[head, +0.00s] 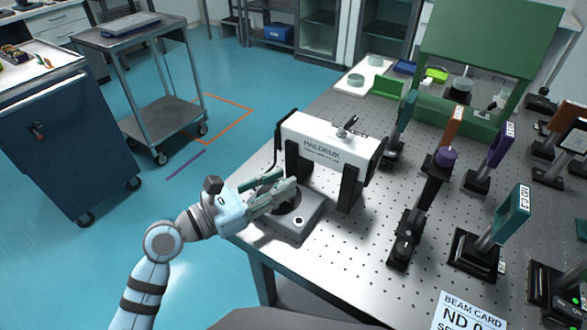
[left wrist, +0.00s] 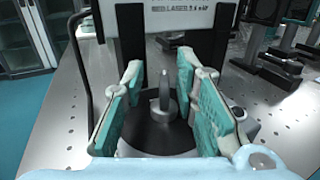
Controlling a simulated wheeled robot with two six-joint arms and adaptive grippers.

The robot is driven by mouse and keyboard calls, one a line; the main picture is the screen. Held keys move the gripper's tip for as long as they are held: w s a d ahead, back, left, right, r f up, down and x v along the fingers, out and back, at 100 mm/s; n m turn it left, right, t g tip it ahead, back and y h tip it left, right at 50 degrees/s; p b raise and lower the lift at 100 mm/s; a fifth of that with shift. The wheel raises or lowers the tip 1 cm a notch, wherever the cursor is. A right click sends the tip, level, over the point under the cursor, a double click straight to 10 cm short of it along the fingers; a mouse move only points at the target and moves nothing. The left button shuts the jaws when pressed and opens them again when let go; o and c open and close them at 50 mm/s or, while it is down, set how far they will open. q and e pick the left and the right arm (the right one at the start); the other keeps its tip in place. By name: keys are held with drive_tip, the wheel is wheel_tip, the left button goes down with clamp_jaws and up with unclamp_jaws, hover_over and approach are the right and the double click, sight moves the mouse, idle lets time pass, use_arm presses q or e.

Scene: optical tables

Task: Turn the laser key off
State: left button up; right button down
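The laser key (left wrist: 163,92) is a small grey upright tab on a round dark dial (left wrist: 150,135). The dial sits on a grey control box (head: 307,225) at the near left edge of the optical table (head: 345,262). My left gripper (head: 286,190) is over this box. In the left wrist view my left gripper (left wrist: 170,80) is open, with one teal-padded finger on each side of the key. Gaps show between the pads and the key. In the head view the gripper hides the key and much of the dial. My right gripper is out of view.
The white laser head (head: 328,145) stands on black posts just behind the control box, with a black cable at its left. Several optics mounts (head: 408,230) stand to the right. A beam card (head: 468,315) lies at the front. A blue cabinet (head: 65,130) stands left across open floor.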

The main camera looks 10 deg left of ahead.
use_arm(q)
drive_tip(key=shift+s+d+r, duration=0.1)
drive_tip(key=shift+d, duration=0.05)
drive_tip(key=shift+c, duration=0.3)
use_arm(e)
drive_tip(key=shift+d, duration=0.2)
